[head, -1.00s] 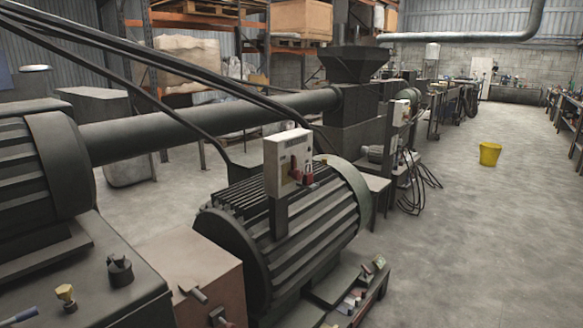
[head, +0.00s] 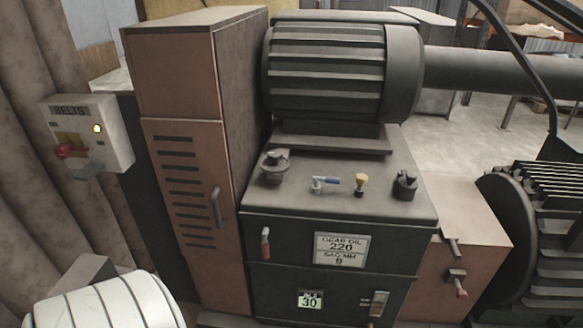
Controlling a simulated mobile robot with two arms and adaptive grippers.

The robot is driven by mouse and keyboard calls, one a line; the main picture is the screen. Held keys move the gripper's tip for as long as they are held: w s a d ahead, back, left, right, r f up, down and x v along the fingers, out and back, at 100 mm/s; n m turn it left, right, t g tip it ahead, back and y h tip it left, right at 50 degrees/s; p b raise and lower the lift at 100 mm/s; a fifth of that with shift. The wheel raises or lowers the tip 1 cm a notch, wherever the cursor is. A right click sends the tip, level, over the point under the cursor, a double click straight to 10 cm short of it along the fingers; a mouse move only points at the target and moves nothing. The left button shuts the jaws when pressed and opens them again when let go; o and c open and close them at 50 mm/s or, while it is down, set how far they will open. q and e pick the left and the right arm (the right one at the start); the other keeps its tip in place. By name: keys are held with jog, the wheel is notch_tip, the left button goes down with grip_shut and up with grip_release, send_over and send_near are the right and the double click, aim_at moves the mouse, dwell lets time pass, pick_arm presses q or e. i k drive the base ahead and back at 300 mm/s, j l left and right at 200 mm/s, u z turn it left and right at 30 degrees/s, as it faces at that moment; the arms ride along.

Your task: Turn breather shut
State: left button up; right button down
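A dark gearbox (head: 410,225) stands in the middle of the head view, with several fittings on its top. No label shows which fitting is the breather, and I cannot tell whether any is open or shut. Neither of my grippers is in view.
A ribbed motor (head: 340,75) sits behind the fittings. A brown cabinet (head: 185,225) stands to the left, with a "BELTS" switch box (head: 88,133) beyond it. A white ribbed round thing (head: 105,302) is at lower left. A larger finned motor (head: 540,235) stands right.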

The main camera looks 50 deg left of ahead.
aim_at(328, 180)
jog(key=u, duration=1.2)
